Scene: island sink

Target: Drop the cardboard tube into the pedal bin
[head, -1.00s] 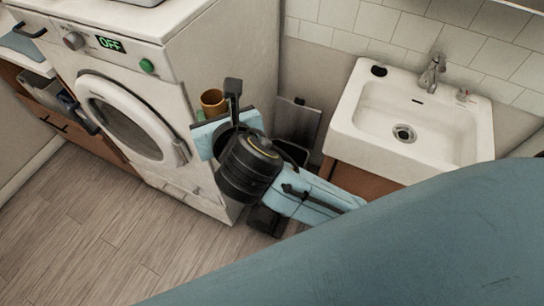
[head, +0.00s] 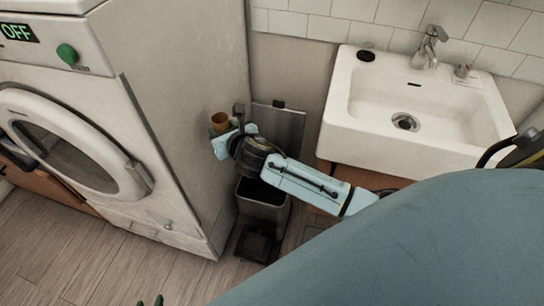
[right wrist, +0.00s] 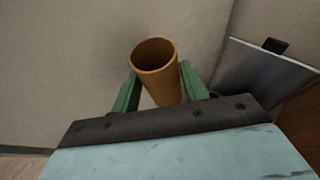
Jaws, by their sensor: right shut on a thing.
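The orange-brown cardboard tube (head: 219,122) is upright in my right gripper (head: 223,127), near the washing machine's side. The right wrist view shows the tube (right wrist: 156,66) between the green fingers (right wrist: 158,88), its hollow end facing the camera. The pedal bin (head: 264,213) stands on the floor between the washing machine and the sink, its dark mouth open and partly covered by my right arm. The tube is above the bin's height, to the left of its mouth in the head view. My left gripper (head: 150,301) shows only two green tips at the bottom edge, apart, with nothing visible between them.
The washing machine (head: 178,150) is close on the left. A white sink (head: 340,120) over a wooden cabinet is on the right. Wooden floor (head: 120,265) is clear at the front left.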

